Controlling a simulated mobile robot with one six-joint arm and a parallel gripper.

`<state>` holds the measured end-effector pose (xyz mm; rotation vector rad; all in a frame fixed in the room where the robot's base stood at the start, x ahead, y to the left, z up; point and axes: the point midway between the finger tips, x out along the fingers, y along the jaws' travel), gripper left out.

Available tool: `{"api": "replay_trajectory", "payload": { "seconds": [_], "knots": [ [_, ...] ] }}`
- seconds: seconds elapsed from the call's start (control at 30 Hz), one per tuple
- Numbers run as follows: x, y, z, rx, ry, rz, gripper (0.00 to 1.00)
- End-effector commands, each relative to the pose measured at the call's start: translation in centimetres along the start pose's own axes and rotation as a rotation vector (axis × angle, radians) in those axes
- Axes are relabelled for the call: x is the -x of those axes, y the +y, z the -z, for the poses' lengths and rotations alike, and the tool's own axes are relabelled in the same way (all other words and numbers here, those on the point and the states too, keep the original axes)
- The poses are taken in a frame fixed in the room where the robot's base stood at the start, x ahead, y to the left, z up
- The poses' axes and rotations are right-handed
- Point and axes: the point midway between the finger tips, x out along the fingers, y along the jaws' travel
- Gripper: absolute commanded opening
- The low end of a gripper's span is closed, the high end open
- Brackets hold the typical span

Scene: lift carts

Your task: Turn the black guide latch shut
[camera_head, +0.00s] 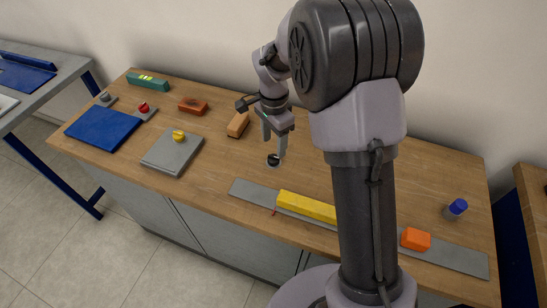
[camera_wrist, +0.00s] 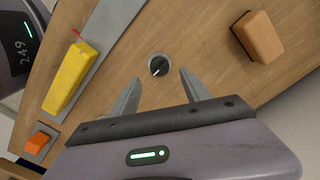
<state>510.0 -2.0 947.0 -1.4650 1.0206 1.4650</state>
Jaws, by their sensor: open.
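The black guide latch (camera_head: 273,160) is a small round black knob on the wooden bench, with a pale pointer line on its top. It also shows in the wrist view (camera_wrist: 158,66), just beyond the fingertips. My gripper (camera_head: 274,146) points down at the latch. In the wrist view my gripper (camera_wrist: 159,78) has its two fingers spread, with nothing between them. The latch lies ahead of the gap, roughly centred, and appears apart from both fingers. The exact height of the fingertips above it is hard to tell.
A grey rail (camera_head: 245,192) carries a yellow bar (camera_head: 305,206) and an orange block (camera_head: 416,239). A tan block (camera_head: 238,124) sits behind the gripper. A grey plate (camera_head: 160,155) with a yellow knob and a blue plate (camera_head: 100,130) lie left. Bare wood surrounds the latch.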

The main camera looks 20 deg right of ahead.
Motion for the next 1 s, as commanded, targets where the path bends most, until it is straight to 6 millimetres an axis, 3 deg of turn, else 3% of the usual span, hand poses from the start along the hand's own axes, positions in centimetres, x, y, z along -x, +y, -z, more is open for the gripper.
{"api": "replay_trajectory", "payload": {
  "seconds": [0.03, 0.2, 0.57, 0.63, 0.87, 1.0],
  "knots": [
    [-1.9, 0.1, -0.1, -0.001, -0.002, -0.003, 0.56],
    [-5.0, 0.0, 0.0, 0.001, -0.001, -0.001, 0.56],
    [-5.8, 0.0, 0.0, 0.000, -0.001, 0.000, 0.56],
    [-5.8, 0.0, 0.0, 0.000, -0.001, 0.000, 0.48],
    [-5.8, 0.0, 0.0, 0.001, 0.000, 0.000, 0.03],
    [-5.8, 0.0, 0.0, 0.002, 0.000, 0.000, 0.00]
  ]
}}
